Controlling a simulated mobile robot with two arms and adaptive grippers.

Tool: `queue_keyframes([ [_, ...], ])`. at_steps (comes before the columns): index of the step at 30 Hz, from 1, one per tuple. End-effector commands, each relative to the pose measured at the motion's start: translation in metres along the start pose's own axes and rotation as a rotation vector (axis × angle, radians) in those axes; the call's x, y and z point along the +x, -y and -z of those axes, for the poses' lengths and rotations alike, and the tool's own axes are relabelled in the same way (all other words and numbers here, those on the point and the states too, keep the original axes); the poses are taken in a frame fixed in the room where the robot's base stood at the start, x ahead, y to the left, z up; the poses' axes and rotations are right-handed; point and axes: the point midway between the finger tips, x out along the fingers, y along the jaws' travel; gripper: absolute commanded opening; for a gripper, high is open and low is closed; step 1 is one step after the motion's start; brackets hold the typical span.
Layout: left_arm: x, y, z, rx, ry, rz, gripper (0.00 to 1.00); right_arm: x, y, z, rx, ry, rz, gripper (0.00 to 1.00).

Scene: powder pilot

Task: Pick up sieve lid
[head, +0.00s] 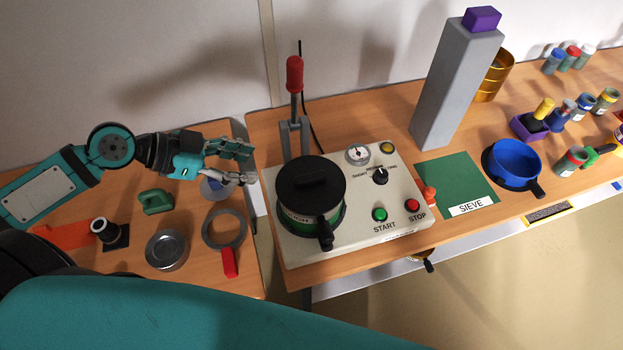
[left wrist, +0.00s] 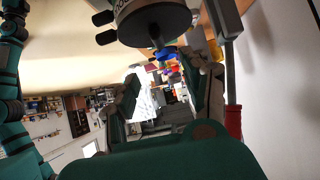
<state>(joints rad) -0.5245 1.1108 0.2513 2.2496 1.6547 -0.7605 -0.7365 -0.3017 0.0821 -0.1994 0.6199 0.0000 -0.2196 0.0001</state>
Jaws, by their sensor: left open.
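In the left wrist view, a dark round part near the top looks like the lid (left wrist: 158,22); the view is tilted. My left gripper (head: 250,165) is open and empty, just left of the lid and apart from it. Its open fingers also show in the left wrist view (left wrist: 160,98). My right gripper is not in view.
A press lever with a red knob (head: 294,72) rises behind the lid. A tall grey column (head: 455,80), a green SIEVE mat (head: 447,180) and a blue sieve (head: 514,166) stand to the right. A metal tin (head: 167,250) and a ring (head: 225,228) lie at left.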

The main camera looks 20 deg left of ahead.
Motion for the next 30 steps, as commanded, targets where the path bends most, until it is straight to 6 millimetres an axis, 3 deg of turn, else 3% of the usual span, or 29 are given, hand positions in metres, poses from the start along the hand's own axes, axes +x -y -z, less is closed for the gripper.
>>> queue_keyframes([
  [5, 0.022, 0.001, 0.002, 0.002, -0.003, 0.002, 0.48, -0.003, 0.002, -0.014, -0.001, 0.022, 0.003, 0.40],
  [16, 0.081, 0.001, 0.003, -0.004, -0.004, 0.002, 0.48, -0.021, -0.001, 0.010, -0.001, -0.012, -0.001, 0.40],
  [23, 0.099, 0.000, 0.001, -0.002, 0.000, 0.001, 0.48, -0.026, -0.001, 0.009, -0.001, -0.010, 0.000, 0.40],
  [30, 0.126, -0.005, 0.005, -0.006, -0.002, -0.001, 0.48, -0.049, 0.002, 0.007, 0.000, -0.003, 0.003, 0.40],
])
